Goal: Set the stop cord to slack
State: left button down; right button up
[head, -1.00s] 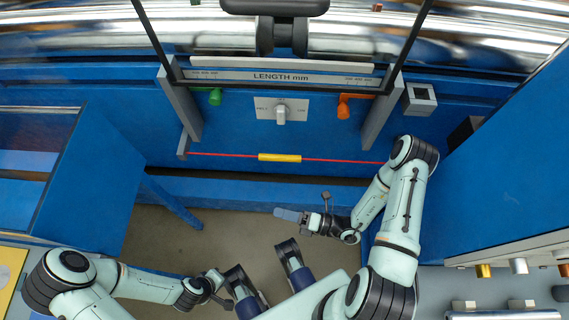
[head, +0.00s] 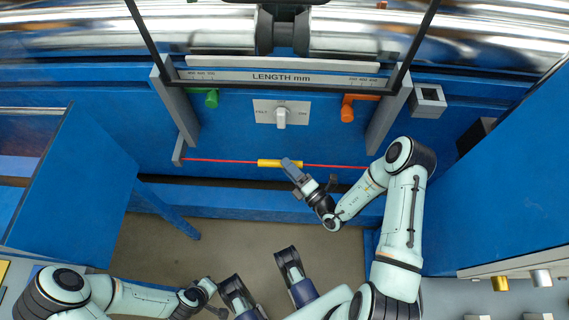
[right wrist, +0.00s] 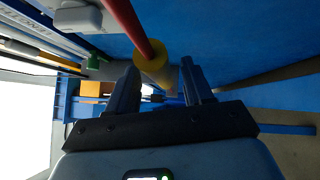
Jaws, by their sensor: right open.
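The stop cord (head: 220,160) is a thin red line strung between two grey brackets, with a yellow sleeve (head: 270,163) at its middle. It looks straight in the head view. In the right wrist view the red cord (right wrist: 122,22) runs down to the yellow sleeve (right wrist: 152,60), which shows in the gap between the fingertips. My right gripper (head: 287,164) is open at the sleeve's right end; I cannot tell whether it touches. The open fingers (right wrist: 160,85) show in the wrist view. My left gripper (head: 208,292) is low at the left, its jaws unclear.
A grey knob (head: 281,117) on a white plate sits above the cord. A green handle (head: 211,98) and an orange handle (head: 347,108) hang under the length scale (head: 280,77). Blue panels flank both sides. The floor (head: 235,235) below the cord is open.

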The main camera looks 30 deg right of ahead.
jog(key=shift+x, duration=1.05)
grip_shut()
jog(key=shift+w+d, duration=0.6)
jog(key=shift+w, duration=0.3)
jog(key=shift+w+d, duration=0.6)
jog(key=shift+w, duration=0.3)
grip_release()
jog(key=shift+w, duration=0.1)
